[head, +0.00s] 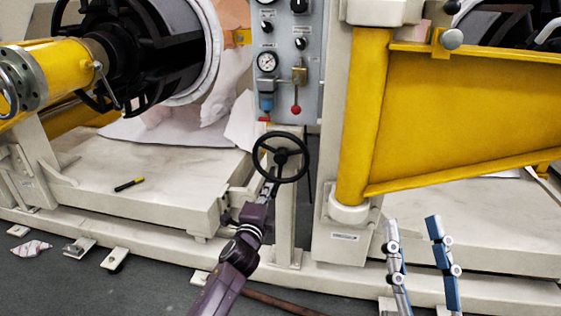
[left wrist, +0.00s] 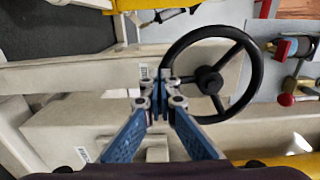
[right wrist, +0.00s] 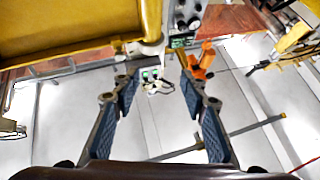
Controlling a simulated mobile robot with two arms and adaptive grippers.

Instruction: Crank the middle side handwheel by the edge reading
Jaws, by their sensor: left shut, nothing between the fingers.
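The black handwheel (head: 281,157) has spokes and stands on a pale post below the control panel. My left gripper (head: 271,178) is at the wheel's lower left in the head view. In the left wrist view its fingers (left wrist: 161,80) are shut with nothing between them, and their tips overlap the left rim of the handwheel (left wrist: 209,80). I cannot tell whether they touch the rim. My right gripper (head: 418,232) is open and empty at the lower right. Its spread fingers also show in the right wrist view (right wrist: 157,82).
The grey control panel (head: 287,30) carries a round gauge (head: 267,62), several knobs and a red-ended lever (head: 296,108). A yellow beam (head: 465,115) is on the right. A crumpled wrapper (head: 31,248) lies on the floor.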

